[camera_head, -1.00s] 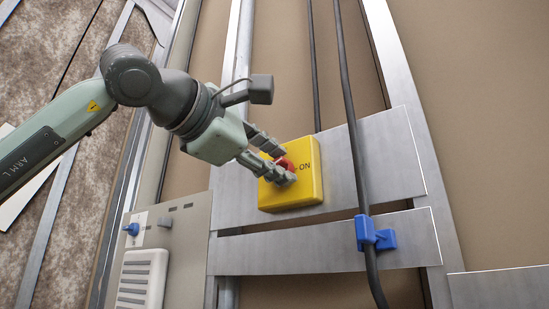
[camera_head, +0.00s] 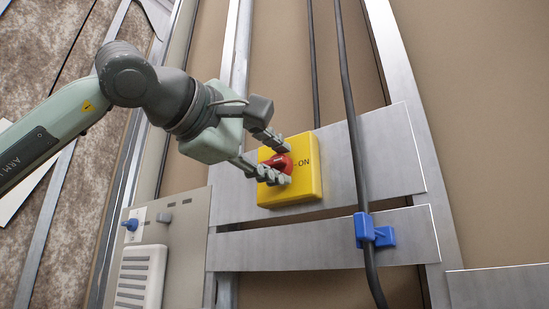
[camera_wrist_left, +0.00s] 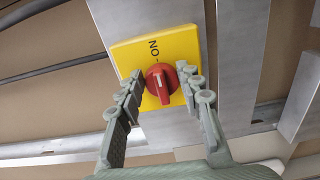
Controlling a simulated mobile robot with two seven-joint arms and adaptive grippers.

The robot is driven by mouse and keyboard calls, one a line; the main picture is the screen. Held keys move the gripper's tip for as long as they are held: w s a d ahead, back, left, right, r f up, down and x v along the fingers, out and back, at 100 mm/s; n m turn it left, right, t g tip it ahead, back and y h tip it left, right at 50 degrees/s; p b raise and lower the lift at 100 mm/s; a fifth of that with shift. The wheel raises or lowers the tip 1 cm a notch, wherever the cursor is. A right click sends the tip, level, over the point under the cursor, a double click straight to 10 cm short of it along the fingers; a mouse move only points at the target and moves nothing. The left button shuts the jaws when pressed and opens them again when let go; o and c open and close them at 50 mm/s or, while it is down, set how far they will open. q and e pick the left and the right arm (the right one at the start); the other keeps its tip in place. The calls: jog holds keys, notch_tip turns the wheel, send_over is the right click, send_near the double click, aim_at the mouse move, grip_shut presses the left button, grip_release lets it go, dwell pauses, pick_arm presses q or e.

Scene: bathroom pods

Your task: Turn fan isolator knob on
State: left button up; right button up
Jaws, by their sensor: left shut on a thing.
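The fan isolator is a yellow square box (camera_head: 306,182) on a metal plate, with a red knob (camera_head: 279,161) and a printed ON label with a dash. My left gripper (camera_head: 284,164) is shut on the knob, one finger on each side. In the left wrist view, the knob (camera_wrist_left: 162,88) sits between the two fingers of the gripper (camera_wrist_left: 161,75), on the yellow box (camera_wrist_left: 133,53). The knob's white mark lies on its ON side, roughly in line with the dash. My right gripper is not in view.
A black cable (camera_head: 355,150) runs down right of the box, past a blue clip (camera_head: 375,233). A grey panel (camera_head: 190,225) with a blue knob (camera_head: 131,225) and a white vented unit (camera_head: 141,280) stand at lower left. Bare beige wall lies to the right.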

pick_arm(q)
jog(key=o, duration=1.2)
jog(key=shift+c, duration=0.2)
jog(key=v, duration=1.2)
jog(key=shift+s, duration=0.1)
